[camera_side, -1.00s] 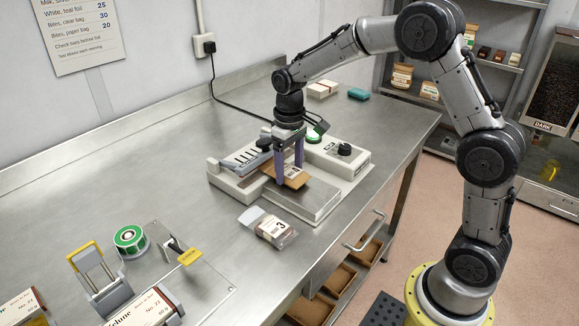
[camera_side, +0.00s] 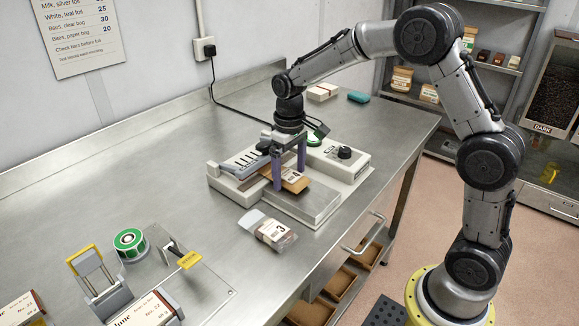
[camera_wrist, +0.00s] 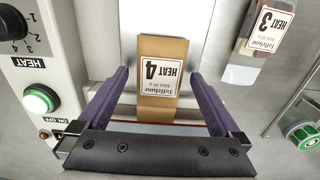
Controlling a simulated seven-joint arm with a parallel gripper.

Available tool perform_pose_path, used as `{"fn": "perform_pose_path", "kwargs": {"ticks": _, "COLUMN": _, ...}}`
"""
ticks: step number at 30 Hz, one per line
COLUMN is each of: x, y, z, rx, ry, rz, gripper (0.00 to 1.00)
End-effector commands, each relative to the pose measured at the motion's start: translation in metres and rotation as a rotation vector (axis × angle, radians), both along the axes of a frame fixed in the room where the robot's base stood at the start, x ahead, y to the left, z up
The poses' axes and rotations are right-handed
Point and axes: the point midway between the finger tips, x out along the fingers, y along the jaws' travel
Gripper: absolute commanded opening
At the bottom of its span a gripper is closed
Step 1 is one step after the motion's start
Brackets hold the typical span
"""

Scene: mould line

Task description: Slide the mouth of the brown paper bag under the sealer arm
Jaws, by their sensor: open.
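The brown paper bag (camera_side: 294,183) lies flat on the sealer's front plate, with its "HEAT 4" label up. My gripper (camera_side: 289,180) points down over the bag, open, one purple finger on each side. In the wrist view my gripper (camera_wrist: 160,78) shows a gap between each finger and the bag. The sealer arm (camera_side: 240,161) is the slotted grey piece at the left; whether the bag's mouth is under it cannot be told.
The sealer's control box (camera_side: 345,163) with dial and lit green button (camera_wrist: 40,100) stands close to one finger. A clear bag marked "HEAT 3" (camera_side: 273,232) lies in front of the sealer. A green roll (camera_side: 131,243) stands at the left.

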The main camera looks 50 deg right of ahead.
Motion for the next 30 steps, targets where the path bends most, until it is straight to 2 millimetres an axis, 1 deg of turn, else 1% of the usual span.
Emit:
{"fn": "perform_pose_path", "kwargs": {"ticks": 5, "x": 0.001, "y": 0.0, "z": 0.014, "rx": 0.0, "ry": -0.004, "rz": 0.0, "gripper": 1.0}}
{"fn": "perform_pose_path", "kwargs": {"ticks": 8, "x": 0.001, "y": 0.0, "z": 0.031, "rx": 0.0, "ry": -0.006, "rz": 0.0, "gripper": 1.0}}
{"fn": "perform_pose_path", "kwargs": {"ticks": 15, "x": 0.001, "y": 0.0, "z": 0.084, "rx": 0.0, "ry": -0.006, "rz": 0.0, "gripper": 1.0}}
{"fn": "perform_pose_path", "kwargs": {"ticks": 21, "x": 0.001, "y": 0.0, "z": 0.119, "rx": 0.0, "ry": -0.005, "rz": 0.0, "gripper": 1.0}}
{"fn": "perform_pose_path", "kwargs": {"ticks": 28, "x": 0.0, "y": 0.001, "z": 0.14, "rx": -0.001, "ry": -0.008, "rz": 0.002, "gripper": 1.0}}
{"fn": "perform_pose_path", "kwargs": {"ticks": 29, "x": -0.001, "y": 0.001, "z": 0.144, "rx": -0.001, "ry": -0.016, "rz": 0.003, "gripper": 1.0}}
{"fn": "perform_pose_path", "kwargs": {"ticks": 30, "x": -0.003, "y": 0.002, "z": 0.152, "rx": -0.002, "ry": -0.034, "rz": 0.005, "gripper": 1.0}}
